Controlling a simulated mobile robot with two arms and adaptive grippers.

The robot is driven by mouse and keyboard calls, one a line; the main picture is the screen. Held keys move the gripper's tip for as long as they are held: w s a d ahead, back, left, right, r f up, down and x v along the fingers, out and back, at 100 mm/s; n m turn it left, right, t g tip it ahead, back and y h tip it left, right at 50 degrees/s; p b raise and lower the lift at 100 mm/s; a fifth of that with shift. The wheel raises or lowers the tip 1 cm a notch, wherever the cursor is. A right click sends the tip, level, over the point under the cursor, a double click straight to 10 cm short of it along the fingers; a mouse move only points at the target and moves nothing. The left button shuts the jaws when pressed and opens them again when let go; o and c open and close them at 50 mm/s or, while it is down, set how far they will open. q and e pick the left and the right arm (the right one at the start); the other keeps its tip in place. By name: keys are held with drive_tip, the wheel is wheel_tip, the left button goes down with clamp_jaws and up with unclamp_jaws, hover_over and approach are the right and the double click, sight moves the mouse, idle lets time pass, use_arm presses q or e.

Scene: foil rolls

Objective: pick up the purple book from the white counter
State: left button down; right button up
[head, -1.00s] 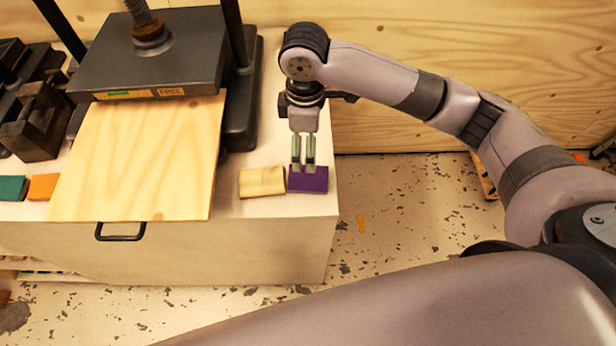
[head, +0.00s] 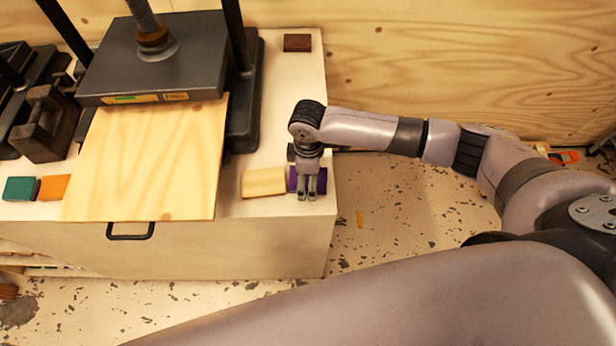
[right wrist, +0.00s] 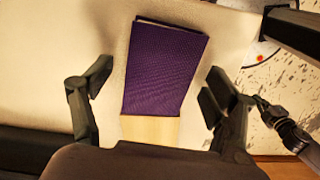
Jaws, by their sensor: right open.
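The purple book (head: 293,180) lies on the white counter (head: 278,143) near its right front corner. My right gripper (head: 307,196) is over the book and hides much of it. In the right wrist view the purple book (right wrist: 165,70) lies flat between the two spread fingers of my right gripper (right wrist: 150,95), with a gap on each side. The gripper is open and empty. My left gripper is not in view.
A pale wooden block or book (head: 264,182) lies beside the purple book on its left. A dark press (head: 165,60) with a wooden board (head: 150,165) stands further left. A brown book (head: 298,42) lies at the back. Green (head: 20,188) and orange (head: 54,187) items are at far left.

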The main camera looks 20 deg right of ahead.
drive_tip(key=shift+c, duration=0.5)
drive_tip(key=c, duration=1.2)
